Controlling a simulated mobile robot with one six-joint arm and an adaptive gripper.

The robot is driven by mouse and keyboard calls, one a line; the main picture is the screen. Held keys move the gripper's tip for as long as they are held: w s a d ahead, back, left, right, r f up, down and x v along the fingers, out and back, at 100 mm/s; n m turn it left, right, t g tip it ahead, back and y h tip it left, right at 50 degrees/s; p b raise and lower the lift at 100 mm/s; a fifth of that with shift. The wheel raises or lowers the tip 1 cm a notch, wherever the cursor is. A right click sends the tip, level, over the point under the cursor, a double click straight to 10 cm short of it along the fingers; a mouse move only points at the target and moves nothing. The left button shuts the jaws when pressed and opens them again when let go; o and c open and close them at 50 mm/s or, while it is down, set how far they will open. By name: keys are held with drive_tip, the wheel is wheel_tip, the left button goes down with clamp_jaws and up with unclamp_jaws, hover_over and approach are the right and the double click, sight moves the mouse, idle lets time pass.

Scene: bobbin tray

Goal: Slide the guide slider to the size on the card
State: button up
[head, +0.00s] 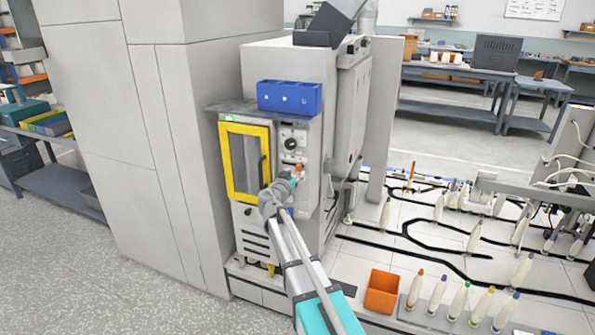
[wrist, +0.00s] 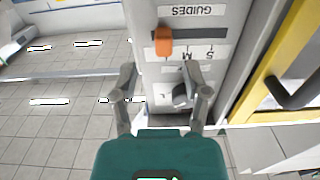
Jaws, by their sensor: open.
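The orange guide slider (wrist: 163,41) sits on a dark slot in a grey panel, under upside-down lettering that reads GUIDES. It stands at the left end of the scale in the wrist view, left of the marks M and S. The mark at the slider itself is not readable. My gripper (wrist: 159,73) is open and empty. Its fingertips are apart, below the slider in the picture, and do not appear to touch it. In the head view my gripper (head: 288,184) is at the machine's front, with the slider (head: 298,168) just beyond it. I cannot make out a size card.
A dark knob (wrist: 181,96) is on the same panel by the right finger. A yellow-framed door (head: 228,162) with a handle is left of the panel in the head view. A blue bin (head: 289,97) is on top. An orange box (head: 382,291) and several bobbins stand to the right.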

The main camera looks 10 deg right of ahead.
drive_tip(key=v, duration=0.7)
drive_tip(key=shift+s+a, duration=0.2)
drive_tip(key=shift+s, duration=0.1)
drive_tip(key=s+d+f+n+g+y, duration=0.1)
drive_tip(key=s+d+f+g, duration=0.4)
drive_tip(key=s, duration=0.3)
drive_tip(key=s+d+f+g+y, duration=0.2)
drive_tip(key=s+f+g, duration=0.2)
drive_tip(key=s+f, duration=0.35)
drive_tip(key=s+a+f+n+g+y, duration=0.3)
drive_tip(key=s+y, duration=0.1)
drive_tip(key=s, duration=0.3)
drive_tip(key=s+a+f+n+g+y, duration=0.3)
drive_tip(key=s, duration=0.4)
wheel_tip(320, 180, up, 15)
drive_tip(key=p, duration=1.5)
drive_tip(key=shift+s+a, duration=0.2)
drive_tip(key=shift+s, duration=0.05)
drive_tip(key=shift+d, duration=0.1)
idle(0.6)
